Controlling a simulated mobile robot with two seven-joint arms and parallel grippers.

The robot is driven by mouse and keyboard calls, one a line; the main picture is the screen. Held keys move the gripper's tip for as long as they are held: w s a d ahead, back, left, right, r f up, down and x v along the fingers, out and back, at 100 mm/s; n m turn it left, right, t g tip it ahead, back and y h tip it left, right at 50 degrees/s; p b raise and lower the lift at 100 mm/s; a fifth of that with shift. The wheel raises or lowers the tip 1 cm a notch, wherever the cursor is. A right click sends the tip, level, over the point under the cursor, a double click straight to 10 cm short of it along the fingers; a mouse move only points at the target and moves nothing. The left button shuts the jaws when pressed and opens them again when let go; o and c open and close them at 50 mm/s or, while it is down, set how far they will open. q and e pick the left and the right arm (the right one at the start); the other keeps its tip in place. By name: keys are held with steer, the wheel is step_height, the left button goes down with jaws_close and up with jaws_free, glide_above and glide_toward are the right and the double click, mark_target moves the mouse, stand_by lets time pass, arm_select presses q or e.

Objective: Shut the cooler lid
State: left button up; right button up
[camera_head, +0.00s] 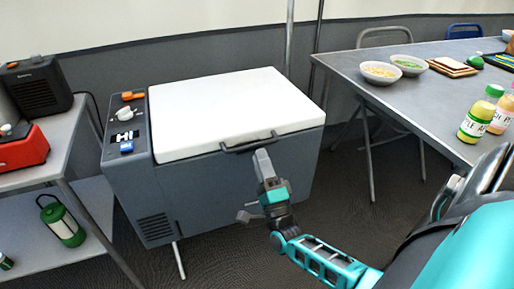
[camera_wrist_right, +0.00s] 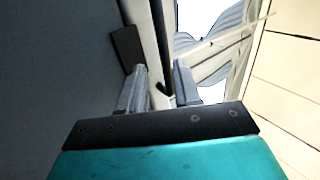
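The cooler (camera_head: 215,195) is a dark grey chest on legs with a white lid (camera_head: 230,105). The lid lies flat on the body in the head view, and I see no clear gap under its front edge. A dark handle (camera_head: 250,143) runs along the lid's front edge. My right gripper (camera_head: 263,158) is at the front of the cooler, just below the handle. In the right wrist view its two fingers (camera_wrist_right: 160,90) stand apart, with a pale edge and dark strip between or beyond them; contact cannot be told. My left gripper is not in view.
A side table (camera_head: 75,150) with a red device (camera_head: 22,150) stands left of the cooler, a green lantern (camera_head: 63,222) on its lower shelf. A grey table (camera_head: 430,90) with bowls and bottles stands at the right. Bare floor lies in front of the cooler.

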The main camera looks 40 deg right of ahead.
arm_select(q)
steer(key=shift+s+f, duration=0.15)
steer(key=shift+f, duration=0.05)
arm_select(e)
steer(key=v, duration=0.9)
steer(key=shift+r, duration=0.15)
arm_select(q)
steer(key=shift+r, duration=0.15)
arm_select(e)
steer(key=shift+a, duration=0.15)
